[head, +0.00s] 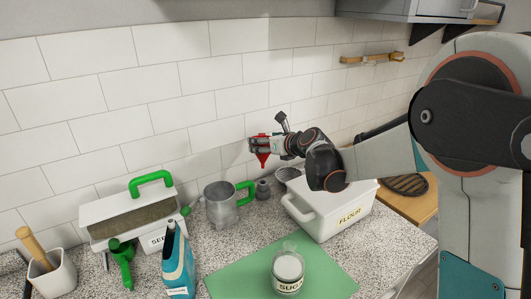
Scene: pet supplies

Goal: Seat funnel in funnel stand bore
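A small red funnel (262,157) is at the end of my arm, upright with its narrow end down, in front of the tiled wall. My gripper (259,143) is around its upper part and appears shut on it; the fingers are small in view. A small dark grey round piece (263,189), which looks like the funnel stand, is on the counter below the funnel, right of the metal mug. The funnel is above it and apart from it. The stand's bore is too small to make out.
A metal mug (221,208) with a green handle stands close left of the stand. A metal strainer (289,174) and a white flour bin (329,212) are to the right. A sugar jar (288,274) stands on a green mat (237,279) in front.

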